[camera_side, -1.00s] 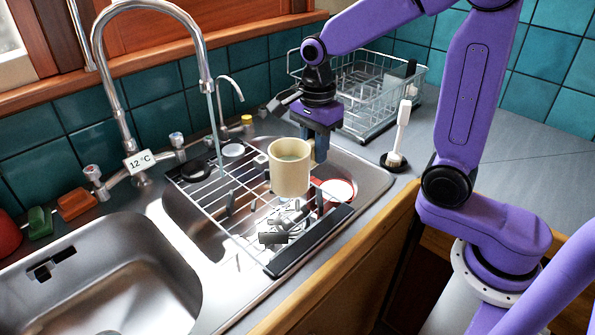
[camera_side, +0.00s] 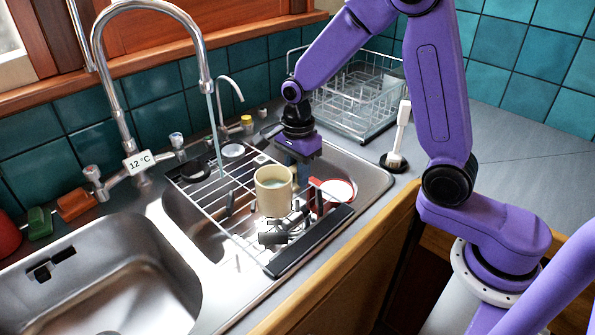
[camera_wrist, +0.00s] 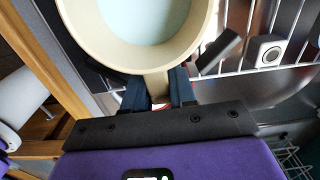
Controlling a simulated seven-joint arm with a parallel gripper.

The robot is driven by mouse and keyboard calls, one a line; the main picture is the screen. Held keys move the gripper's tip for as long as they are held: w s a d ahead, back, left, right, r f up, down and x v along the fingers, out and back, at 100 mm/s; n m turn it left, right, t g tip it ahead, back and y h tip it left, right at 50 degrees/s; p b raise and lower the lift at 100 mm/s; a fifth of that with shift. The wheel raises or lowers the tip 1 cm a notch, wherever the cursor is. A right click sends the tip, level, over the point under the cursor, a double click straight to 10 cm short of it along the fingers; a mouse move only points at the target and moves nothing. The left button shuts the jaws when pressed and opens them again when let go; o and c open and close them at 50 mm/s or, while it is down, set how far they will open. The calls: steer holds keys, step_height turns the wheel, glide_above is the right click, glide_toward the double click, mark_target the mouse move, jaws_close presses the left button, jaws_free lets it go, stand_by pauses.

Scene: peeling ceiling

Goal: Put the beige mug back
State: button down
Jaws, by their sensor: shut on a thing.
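The beige mug (camera_side: 273,190) is upright, low over the wire rack (camera_side: 217,213) that lies across the right sink basin. I cannot tell whether its base touches the rack. Something pale and bluish shows inside it. My gripper (camera_side: 297,178) is behind and to the right of the mug in the side view, its fingers partly hidden by the mug. In the wrist view, the mug (camera_wrist: 185,50) fills the top and my gripper's dark fingers (camera_wrist: 158,90) are shut on its handle.
A red-rimmed white dish (camera_side: 338,190) is just right of the mug. Dark items and cutlery lie close to it on the rack. The running tap (camera_side: 207,75) is to the left. A wire dish basket (camera_side: 360,100) and a brush (camera_side: 400,135) are behind.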

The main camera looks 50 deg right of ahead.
steer(key=c, duration=0.9)
jaws_free()
steer(key=shift+f, duration=0.15)
step_height(320, 180, up, 12)
steer(key=shift+r, duration=0.2)
steer(key=shift+s+a+f+n, duration=0.1)
steer(key=shift+s+a+n, duration=0.1)
steer(key=shift+s+n, duration=0.3)
steer(key=s+d+f+n, duration=0.1)
steer(key=s+n, duration=0.7)
steer(key=n, duration=0.1)
steer(key=s+d+f+n, duration=0.1)
steer(key=s+f+n, duration=0.1)
steer(key=s+n, duration=0.7)
steer(key=s+d+f+n, duration=0.1)
steer(key=s+n, duration=0.7)
steer(key=n, duration=0.3)
steer(key=shift+s+f, duration=0.15)
steer(key=shift+f, duration=0.2)
